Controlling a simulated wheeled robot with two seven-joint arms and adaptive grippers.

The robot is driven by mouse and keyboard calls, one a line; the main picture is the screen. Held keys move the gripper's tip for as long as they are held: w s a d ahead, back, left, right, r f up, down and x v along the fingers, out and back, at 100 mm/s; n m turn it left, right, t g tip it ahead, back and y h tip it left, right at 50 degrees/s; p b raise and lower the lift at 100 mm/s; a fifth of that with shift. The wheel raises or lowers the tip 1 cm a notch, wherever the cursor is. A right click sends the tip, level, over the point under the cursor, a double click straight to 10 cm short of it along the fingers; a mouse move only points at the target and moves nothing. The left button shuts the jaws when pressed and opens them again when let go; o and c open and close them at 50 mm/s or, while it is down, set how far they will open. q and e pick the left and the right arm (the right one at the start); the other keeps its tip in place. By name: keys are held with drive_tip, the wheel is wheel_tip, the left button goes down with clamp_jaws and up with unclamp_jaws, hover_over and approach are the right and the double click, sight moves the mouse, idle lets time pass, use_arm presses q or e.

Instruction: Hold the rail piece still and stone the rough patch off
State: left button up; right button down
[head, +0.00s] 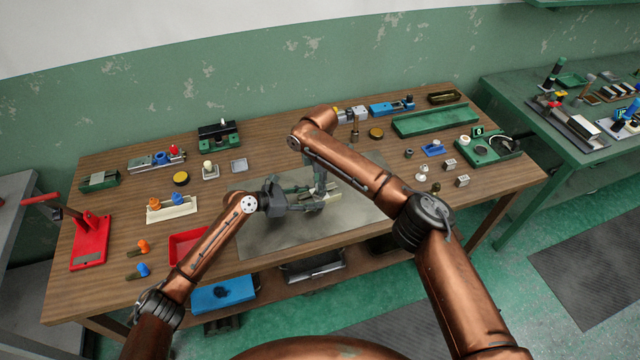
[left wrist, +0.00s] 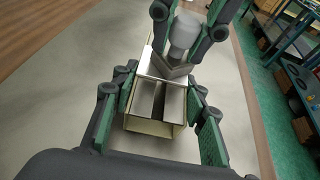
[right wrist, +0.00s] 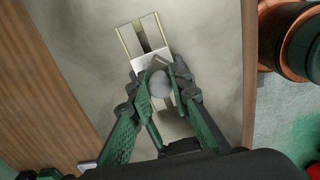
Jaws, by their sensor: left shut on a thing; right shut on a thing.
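The rail piece (left wrist: 145,127) is a pale metal block with a dark lengthwise slot, low over the grey mat (head: 285,240). It also shows in the right wrist view (right wrist: 128,42). My left gripper (left wrist: 160,112) is shut on its two sides. My right gripper (right wrist: 160,97) is shut on a grey rounded knob (right wrist: 160,84), which seems to be the stone's handle. In the left wrist view the knob (left wrist: 184,33) stands over the rail piece's far end; I cannot tell whether the stone touches it. The rough patch cannot be made out. In the head view both grippers meet above the mat.
A red tray (head: 188,247) lies left of the mat, and a red stand (head: 90,245) is at the table's left end. A long green tray (head: 435,120) is at the back right. Small parts stand along the back and right. The mat's front is clear.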

drive_tip(key=shift+w, duration=0.75)
drive_tip(key=shift+s+f, duration=0.15)
drive_tip(key=shift+s, duration=0.65)
drive_tip(key=shift+w+a+r, duration=0.1)
drive_tip(key=shift+w+r, duration=0.1)
drive_tip(key=shift+w, duration=0.2)
drive_tip(key=shift+a, duration=0.1)
drive_tip(key=shift+a, duration=0.1)
